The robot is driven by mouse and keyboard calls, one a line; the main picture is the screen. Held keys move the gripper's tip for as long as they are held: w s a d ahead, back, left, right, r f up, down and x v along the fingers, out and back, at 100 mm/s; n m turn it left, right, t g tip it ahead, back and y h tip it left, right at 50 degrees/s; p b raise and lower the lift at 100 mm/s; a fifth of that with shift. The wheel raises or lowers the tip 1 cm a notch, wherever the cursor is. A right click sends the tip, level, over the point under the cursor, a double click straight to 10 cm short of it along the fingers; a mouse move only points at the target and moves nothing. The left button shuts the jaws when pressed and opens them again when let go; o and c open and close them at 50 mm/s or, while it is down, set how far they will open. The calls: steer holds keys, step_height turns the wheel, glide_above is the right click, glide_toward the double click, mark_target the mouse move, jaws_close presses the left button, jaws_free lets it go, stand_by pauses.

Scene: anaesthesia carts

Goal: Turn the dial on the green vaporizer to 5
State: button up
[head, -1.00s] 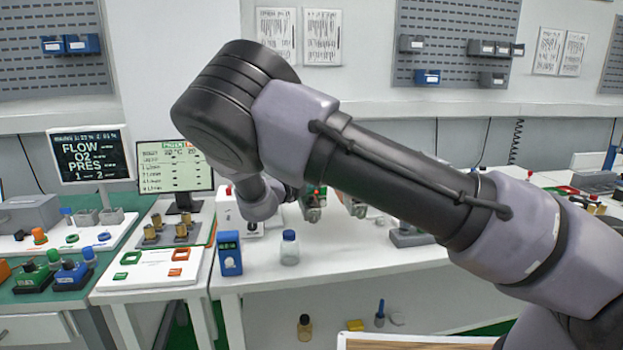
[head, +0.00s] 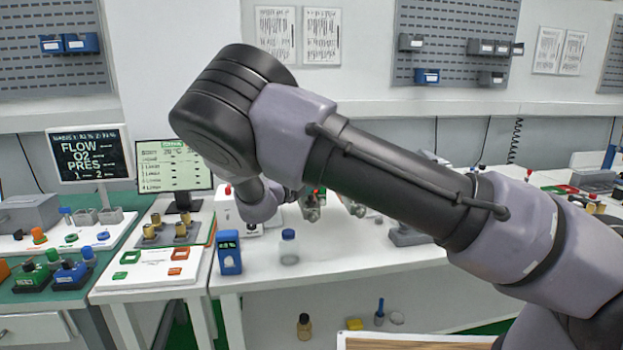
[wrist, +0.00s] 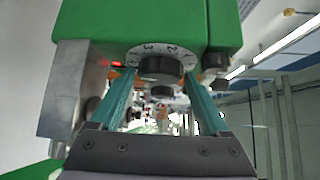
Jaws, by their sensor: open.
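The green vaporizer (wrist: 225,25) fills the top of the wrist view. Its dial (wrist: 160,66) is a black knob with a white numbered ring; I can make out a 3 and a 2, but I cannot read the full setting. My gripper (wrist: 160,80) is open, with its two teal fingers reaching up on either side of the dial. I cannot tell whether the fingers touch it. In the head view my own arm covers most of this area, and the gripper does not show clearly.
A grey metal block (wrist: 78,90) stands close to the left finger. In the head view, a blue device (head: 229,252) and a blue-capped bottle (head: 289,247) stand on the white bench (head: 345,270). Monitors (head: 173,166) stand to the left.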

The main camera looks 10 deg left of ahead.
steer(key=v, duration=1)
steer(key=shift+s+a, duration=0.15)
steer(key=shift+s, duration=0.1)
steer(key=shift+r, duration=0.1)
